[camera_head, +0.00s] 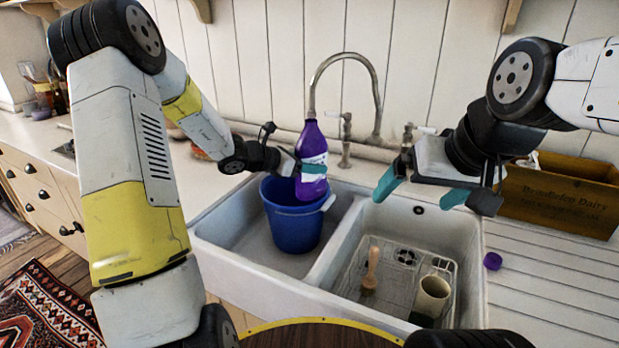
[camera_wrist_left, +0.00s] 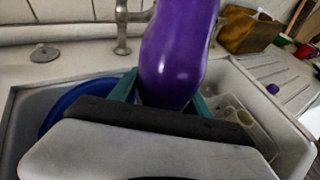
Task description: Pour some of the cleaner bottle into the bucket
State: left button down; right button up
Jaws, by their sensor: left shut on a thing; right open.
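The purple cleaner bottle (camera_head: 312,147) is upright, held by my left gripper (camera_head: 300,168), which is shut on it. It stands above the right part of the blue bucket (camera_head: 291,226), and its base is near the rim. In the left wrist view the bottle (camera_wrist_left: 178,50) fills the middle between the teal fingers, and a strip of the bucket's blue rim (camera_wrist_left: 68,107) shows at left. The bucket stands in the left basin of the sink; its inside is mostly hidden. My right gripper (camera_head: 418,190) is open and empty above the right basin. A purple cap (camera_head: 492,261) lies on the drainboard.
The right basin holds a wire rack (camera_head: 345,279) with a wooden-handled brush (camera_head: 371,268) and a cream mug (camera_head: 431,297). The tap (camera_head: 378,95) rises behind the sink close to the bottle. A wooden crate (camera_head: 562,200) stands at the back right. The ribbed drainboard is mostly clear.

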pick_arm(q)
jog(key=shift+d, duration=0.1)
jog(key=shift+r, duration=0.1)
dwell(0.4)
